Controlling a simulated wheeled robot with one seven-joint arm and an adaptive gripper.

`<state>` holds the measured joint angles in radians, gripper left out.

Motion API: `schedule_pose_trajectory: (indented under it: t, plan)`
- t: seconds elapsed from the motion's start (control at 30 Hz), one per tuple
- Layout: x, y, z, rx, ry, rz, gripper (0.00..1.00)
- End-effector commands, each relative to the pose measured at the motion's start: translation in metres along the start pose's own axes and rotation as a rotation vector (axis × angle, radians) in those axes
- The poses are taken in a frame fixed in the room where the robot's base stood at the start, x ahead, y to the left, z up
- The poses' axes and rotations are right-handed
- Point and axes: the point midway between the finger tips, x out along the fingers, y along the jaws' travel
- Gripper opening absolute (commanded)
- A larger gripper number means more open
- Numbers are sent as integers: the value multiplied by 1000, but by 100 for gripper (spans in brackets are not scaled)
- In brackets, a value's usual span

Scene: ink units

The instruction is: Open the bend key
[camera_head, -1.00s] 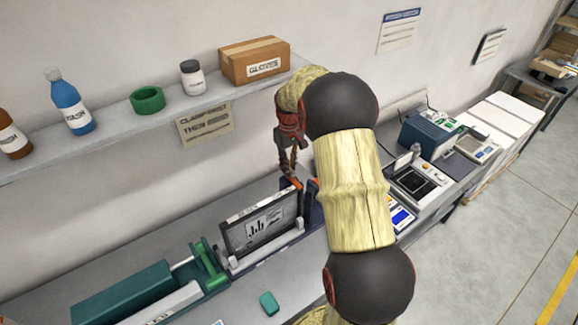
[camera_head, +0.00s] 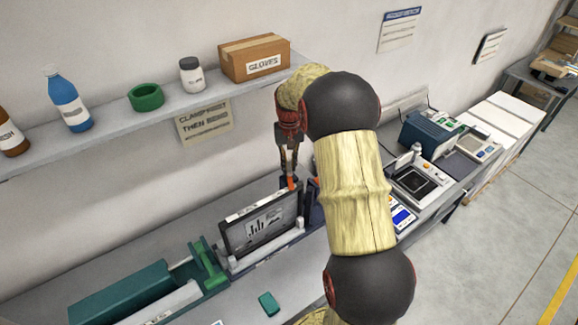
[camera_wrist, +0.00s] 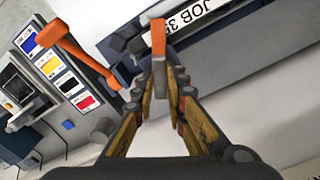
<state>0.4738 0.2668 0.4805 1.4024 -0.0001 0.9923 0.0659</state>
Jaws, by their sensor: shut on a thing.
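My gripper (camera_head: 289,168) is above the right end of the framed panel in the head view. In the wrist view, my gripper (camera_wrist: 160,95) is shut on an orange-ended key (camera_wrist: 158,38), whose grey part lies between the fingertips. A second orange lever (camera_wrist: 78,48) runs to the left of the fingers, apart from them. An orange piece (camera_head: 291,184) shows just under my fingers in the head view. No readable label shows which of the two orange parts is the bend key.
A framed panel with a chart (camera_head: 262,226) stands in a holder on the bench. A green press unit (camera_head: 205,265) is to its left. A shelf (camera_head: 105,135) with bottles and a box (camera_head: 255,58) runs above. A sign (camera_head: 205,122) hangs below it.

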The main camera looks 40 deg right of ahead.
Motion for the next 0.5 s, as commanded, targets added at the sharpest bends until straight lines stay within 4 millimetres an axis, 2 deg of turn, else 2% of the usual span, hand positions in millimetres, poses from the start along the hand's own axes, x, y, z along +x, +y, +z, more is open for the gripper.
schedule_pose_trajectory:
  t: [0.5]
  plan:
    - [0, 0, 0, 491, 1, 0, 0]
